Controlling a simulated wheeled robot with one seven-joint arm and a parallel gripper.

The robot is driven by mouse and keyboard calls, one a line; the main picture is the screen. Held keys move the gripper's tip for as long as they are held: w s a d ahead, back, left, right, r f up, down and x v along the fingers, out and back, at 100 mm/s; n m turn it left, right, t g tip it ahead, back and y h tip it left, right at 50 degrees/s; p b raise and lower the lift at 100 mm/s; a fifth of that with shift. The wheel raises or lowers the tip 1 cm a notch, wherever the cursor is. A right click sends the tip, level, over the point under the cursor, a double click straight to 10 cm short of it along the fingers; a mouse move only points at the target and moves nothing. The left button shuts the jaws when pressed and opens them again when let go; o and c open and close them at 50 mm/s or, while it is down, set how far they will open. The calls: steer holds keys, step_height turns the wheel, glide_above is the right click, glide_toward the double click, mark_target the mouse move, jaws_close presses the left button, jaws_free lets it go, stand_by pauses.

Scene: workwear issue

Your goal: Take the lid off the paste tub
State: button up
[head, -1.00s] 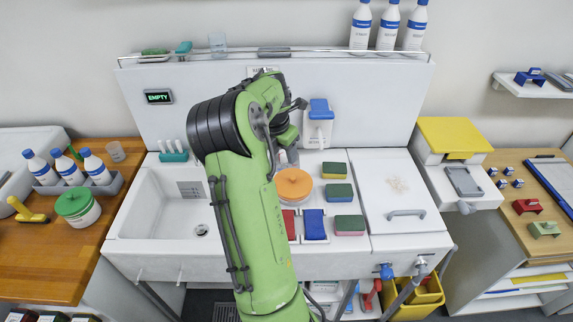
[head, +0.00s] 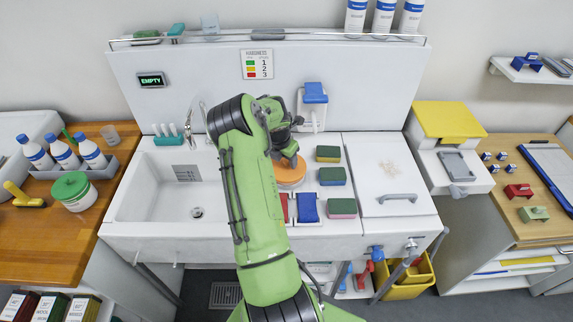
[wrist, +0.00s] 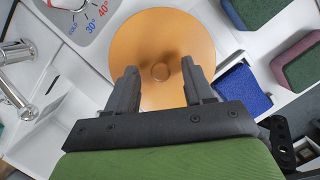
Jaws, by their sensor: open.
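A tub with a flat round orange lid (head: 293,180) stands on the white worktop right of the sink. The lid also shows in the wrist view (wrist: 160,30), with a small round knob (wrist: 160,71) at its centre. My gripper (wrist: 157,75) is open over the lid, with one finger on each side of the knob, and holds nothing. I cannot tell how high the fingertips are above the lid. In the head view my arm hides part of the lid and most of the gripper. Another tub with a green lid (head: 75,190) stands on the wooden counter at the left.
Several two-coloured sponges (head: 333,176) stand close right of the orange lid. A blue pad (head: 308,208) lies just in front of it. A white dispenser with a blue top (head: 314,93) is behind. The sink (head: 165,195) with its tap (head: 189,120) is left.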

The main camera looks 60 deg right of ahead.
steer(key=shift+d+f, duration=0.15)
steer(key=shift+f, duration=0.1)
steer(key=shift+r, duration=0.1)
steer(key=shift+c, duration=1.4)
jaws_close()
